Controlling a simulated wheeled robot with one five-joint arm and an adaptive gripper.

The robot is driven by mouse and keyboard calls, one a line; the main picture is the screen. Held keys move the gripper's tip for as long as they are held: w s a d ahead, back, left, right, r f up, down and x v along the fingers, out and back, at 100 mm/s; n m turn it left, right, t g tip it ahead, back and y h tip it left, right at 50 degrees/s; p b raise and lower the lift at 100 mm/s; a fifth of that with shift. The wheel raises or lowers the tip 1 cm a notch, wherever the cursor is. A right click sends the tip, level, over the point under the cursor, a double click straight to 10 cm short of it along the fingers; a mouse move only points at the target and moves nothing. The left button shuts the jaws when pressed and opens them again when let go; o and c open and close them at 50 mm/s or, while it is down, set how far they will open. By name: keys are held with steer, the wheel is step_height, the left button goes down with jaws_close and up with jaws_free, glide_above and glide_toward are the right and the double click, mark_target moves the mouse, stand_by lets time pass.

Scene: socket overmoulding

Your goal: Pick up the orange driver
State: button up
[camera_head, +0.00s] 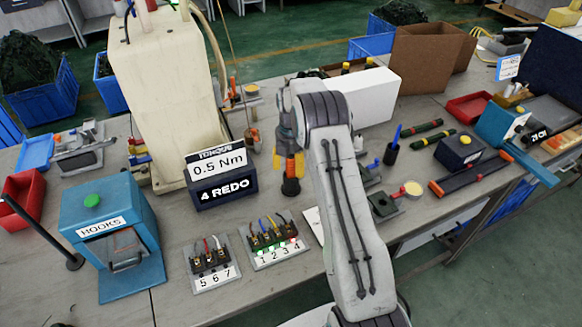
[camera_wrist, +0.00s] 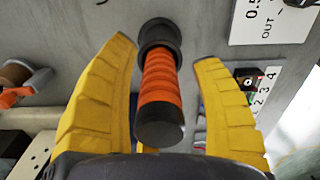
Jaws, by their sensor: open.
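The orange driver (camera_wrist: 161,82) has a ribbed orange handle with black ends. In the wrist view it lies between the two yellow fingers of my gripper (camera_wrist: 168,52), which are spread with a gap on each side of the handle. In the head view the driver (camera_head: 291,185) stands upright at the bench's middle, under my gripper (camera_head: 289,165), with its upper part hidden by the fingers and wrist. My gripper is open and points down around the handle.
A display box reading 0.5 Nm (camera_head: 220,178) stands left of the driver. Numbered socket blocks (camera_head: 272,243) sit in front, and a blue HOOKS box (camera_head: 112,235) is at left. A white box (camera_head: 365,98) is behind my arm. An orange-handled tool (camera_head: 254,136) is behind left.

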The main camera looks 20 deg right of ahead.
jaws_close()
stand_by(0.6)
